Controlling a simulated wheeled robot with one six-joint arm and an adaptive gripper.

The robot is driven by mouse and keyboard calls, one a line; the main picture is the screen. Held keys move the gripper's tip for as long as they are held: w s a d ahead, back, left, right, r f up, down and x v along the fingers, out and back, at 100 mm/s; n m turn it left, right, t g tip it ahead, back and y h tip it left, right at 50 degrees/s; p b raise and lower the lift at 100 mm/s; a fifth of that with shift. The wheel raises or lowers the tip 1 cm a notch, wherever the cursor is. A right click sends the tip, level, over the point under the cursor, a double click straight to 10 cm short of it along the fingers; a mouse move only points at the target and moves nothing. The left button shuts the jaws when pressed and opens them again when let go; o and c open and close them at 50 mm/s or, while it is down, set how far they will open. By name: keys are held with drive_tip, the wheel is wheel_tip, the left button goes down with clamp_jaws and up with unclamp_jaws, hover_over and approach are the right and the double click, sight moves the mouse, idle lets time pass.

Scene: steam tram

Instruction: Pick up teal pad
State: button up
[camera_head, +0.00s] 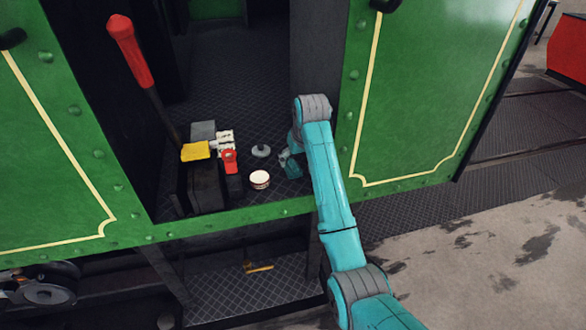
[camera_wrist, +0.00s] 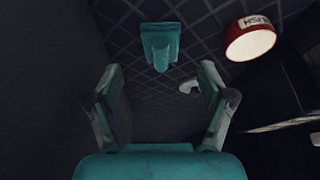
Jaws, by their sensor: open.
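The teal pad (camera_wrist: 160,45) is a small blocky piece on the dark ribbed floor, at the top middle of the wrist view. My gripper (camera_wrist: 160,72) is open and empty, with one finger on each side of the picture. The pad shows beyond the fingertips, roughly centred between them, and nothing touches it. In the head view my gripper (camera_head: 289,160) hangs low over the cab floor by the right side of the doorway. Teal shapes merge there, and I cannot tell pad from gripper.
A red tin with a pale lid (camera_wrist: 250,38) stands right of the pad; it also shows in the head view (camera_head: 260,180). A grey knobbed disc (camera_head: 262,151) is behind it. A black box (camera_head: 207,185), yellow piece (camera_head: 196,151) and red-handled lever (camera_head: 130,50) stand left. Green panels flank the doorway.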

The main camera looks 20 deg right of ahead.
sight(294, 165)
drive_tip(key=shift+x, duration=2.95)
drive_tip(key=shift+w+a+r, duration=0.1)
drive_tip(key=shift+w, duration=0.05)
drive_tip(key=shift+c, duration=0.2)
drive_tip(key=c, duration=1.1)
